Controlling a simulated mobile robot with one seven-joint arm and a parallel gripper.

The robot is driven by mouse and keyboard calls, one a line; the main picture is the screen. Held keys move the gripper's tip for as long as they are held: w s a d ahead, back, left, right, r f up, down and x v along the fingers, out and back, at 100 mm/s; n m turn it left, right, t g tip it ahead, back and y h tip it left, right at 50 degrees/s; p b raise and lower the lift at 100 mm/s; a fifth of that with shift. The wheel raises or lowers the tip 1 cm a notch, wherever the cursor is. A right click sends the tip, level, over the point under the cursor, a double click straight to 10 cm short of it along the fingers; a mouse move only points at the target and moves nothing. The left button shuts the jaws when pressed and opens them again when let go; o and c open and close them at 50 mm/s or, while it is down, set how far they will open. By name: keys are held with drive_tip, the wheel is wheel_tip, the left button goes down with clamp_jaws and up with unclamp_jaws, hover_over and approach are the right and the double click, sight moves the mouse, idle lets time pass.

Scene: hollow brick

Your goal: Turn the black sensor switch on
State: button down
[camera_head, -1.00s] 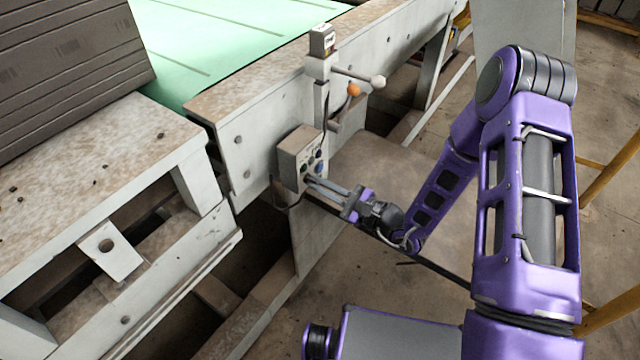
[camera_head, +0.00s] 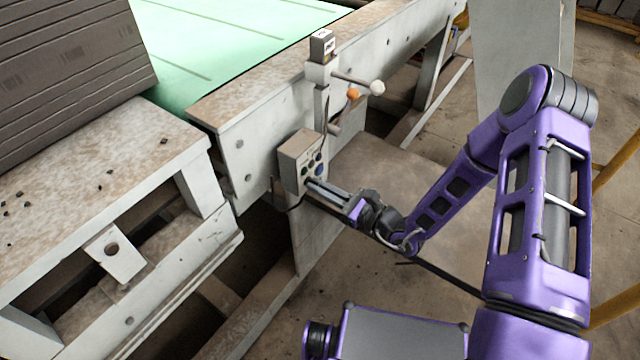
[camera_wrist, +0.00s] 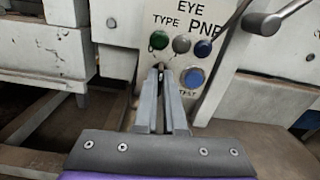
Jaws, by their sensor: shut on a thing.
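A grey control box (camera_head: 297,157) with round buttons is mounted on the side of the conveyor frame. In the wrist view its panel (camera_wrist: 230,12) reads "EYE TYPE PNP". My gripper (camera_wrist: 161,70) is at the lower left of this panel, its two fingers close together and pointing at it. The black sensor switch (camera_wrist: 160,67) is between the fingertips, mostly hidden by them; which way it is turned cannot be told. In the head view my gripper (camera_head: 309,184) meets the lower front of the box.
Green, grey and blue round lights (camera_wrist: 181,44) sit above the fingertips. A large blue button (camera_wrist: 193,78) marked TEST is close right of them. A post with a white-knobbed lever (camera_head: 376,88) and an orange knob (camera_head: 353,94) stands above the box.

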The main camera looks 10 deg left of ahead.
drive_tip(key=shift+m+p, duration=1.45)
drive_tip(key=shift+m, duration=1.95)
drive_tip(key=c, duration=1)
unclamp_jaws()
